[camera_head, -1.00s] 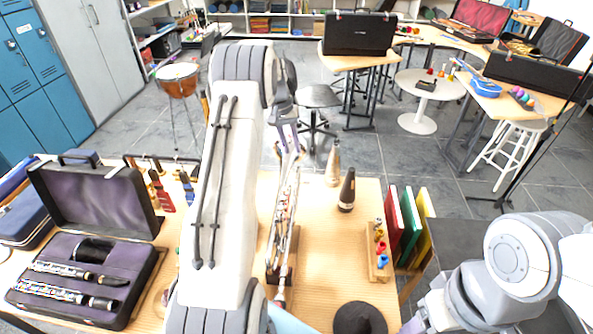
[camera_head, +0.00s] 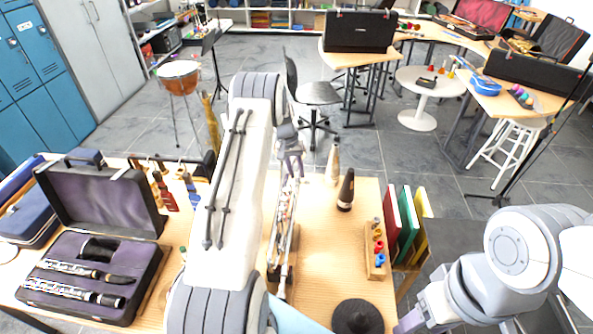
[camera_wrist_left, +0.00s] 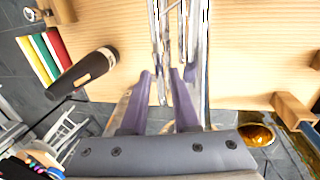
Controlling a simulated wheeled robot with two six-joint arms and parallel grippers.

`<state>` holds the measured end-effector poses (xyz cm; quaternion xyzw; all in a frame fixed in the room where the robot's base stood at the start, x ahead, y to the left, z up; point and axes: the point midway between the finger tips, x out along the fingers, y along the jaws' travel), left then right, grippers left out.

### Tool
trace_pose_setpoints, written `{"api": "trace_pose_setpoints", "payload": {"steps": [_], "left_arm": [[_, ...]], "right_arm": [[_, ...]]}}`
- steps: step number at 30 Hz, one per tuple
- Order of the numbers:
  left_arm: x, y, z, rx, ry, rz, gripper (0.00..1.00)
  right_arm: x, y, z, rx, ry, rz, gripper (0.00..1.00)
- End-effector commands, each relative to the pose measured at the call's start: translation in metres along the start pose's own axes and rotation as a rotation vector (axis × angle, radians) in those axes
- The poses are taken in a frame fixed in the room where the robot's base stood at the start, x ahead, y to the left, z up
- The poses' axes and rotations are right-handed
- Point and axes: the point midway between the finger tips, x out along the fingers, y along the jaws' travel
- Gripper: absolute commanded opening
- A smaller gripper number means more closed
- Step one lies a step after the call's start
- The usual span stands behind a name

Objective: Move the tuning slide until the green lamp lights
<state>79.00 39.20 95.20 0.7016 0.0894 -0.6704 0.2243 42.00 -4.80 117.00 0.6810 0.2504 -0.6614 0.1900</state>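A long silver brass instrument (camera_head: 283,225) lies lengthwise on the wooden table, partly hidden behind my left arm; its bright parallel tubes (camera_wrist_left: 195,45) show in the left wrist view. My left gripper (camera_head: 290,160) is over the far end of the instrument. In the wrist view its purple fingers (camera_wrist_left: 162,78) are apart, with a silver tube end showing between them; I see no clear contact. Which tube is the tuning slide I cannot tell. I cannot make out a lit green lamp. My right gripper (camera_head: 415,316) is low at the right, its fingers unclear.
An open clarinet case (camera_head: 105,205) lies on the left. A round black object (camera_head: 357,318) sits at the near edge.

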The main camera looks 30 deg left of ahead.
Motion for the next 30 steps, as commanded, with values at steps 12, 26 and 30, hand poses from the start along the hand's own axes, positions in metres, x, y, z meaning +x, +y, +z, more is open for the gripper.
{"api": "trace_pose_setpoints", "payload": {"steps": [12,26,30], "left_arm": [[-0.0007,-0.0003,0.0001,-0.001,0.000,0.000,0.00],[-0.0011,-0.0005,0.0000,-0.001,0.000,0.000,0.00],[-0.0012,-0.0005,0.0000,-0.001,0.000,0.000,0.00]], "right_arm": [[0.0001,0.0000,0.0000,0.000,0.000,0.000,0.61],[0.0000,0.0000,0.0000,0.000,0.000,0.000,0.61],[0.0000,0.0000,0.0000,0.000,0.000,0.000,0.61]]}}
